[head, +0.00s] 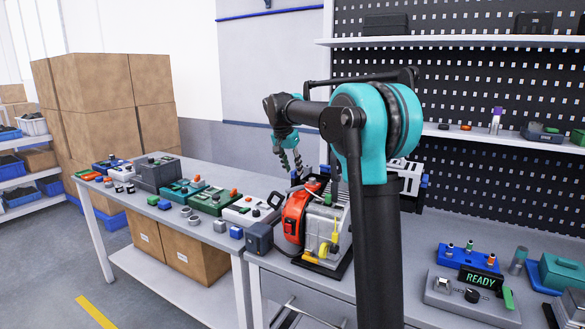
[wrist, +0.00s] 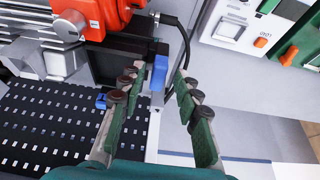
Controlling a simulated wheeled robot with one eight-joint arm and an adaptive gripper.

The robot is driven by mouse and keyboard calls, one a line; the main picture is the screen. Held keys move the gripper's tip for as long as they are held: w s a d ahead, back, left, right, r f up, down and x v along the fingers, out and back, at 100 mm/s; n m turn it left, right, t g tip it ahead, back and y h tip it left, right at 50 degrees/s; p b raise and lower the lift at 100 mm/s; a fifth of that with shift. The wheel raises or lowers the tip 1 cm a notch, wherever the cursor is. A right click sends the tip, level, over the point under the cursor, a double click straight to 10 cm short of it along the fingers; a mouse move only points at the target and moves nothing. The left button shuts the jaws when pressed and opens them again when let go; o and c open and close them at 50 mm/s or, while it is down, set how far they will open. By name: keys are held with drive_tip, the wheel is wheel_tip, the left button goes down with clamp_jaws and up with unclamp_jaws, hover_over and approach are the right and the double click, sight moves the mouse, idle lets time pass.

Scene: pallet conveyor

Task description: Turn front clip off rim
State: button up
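My gripper (head: 291,162) hangs over the far side of the bench, behind the orange-red machine. In the wrist view my gripper (wrist: 158,84) is open, with a green-padded finger on each side. An upright blue clip (wrist: 159,72) shows between the fingertips, by the edge of a dark block below the orange part. I see a gap on both sides of it, and cannot tell its depth relative to the fingertips. A smaller blue piece (wrist: 101,101) lies left of the left finger, near the black perforated surface. In the head view the machine and arm partly hide this area.
The orange-red machine (head: 297,215) stands close in front of my gripper. A black cable (wrist: 183,28) curves near the right finger. Green and white units (head: 209,200) line the left table. A control box reading READY (head: 470,291) sits at right.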

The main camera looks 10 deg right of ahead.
drive_tip(key=v, duration=1.2)
idle(0.3)
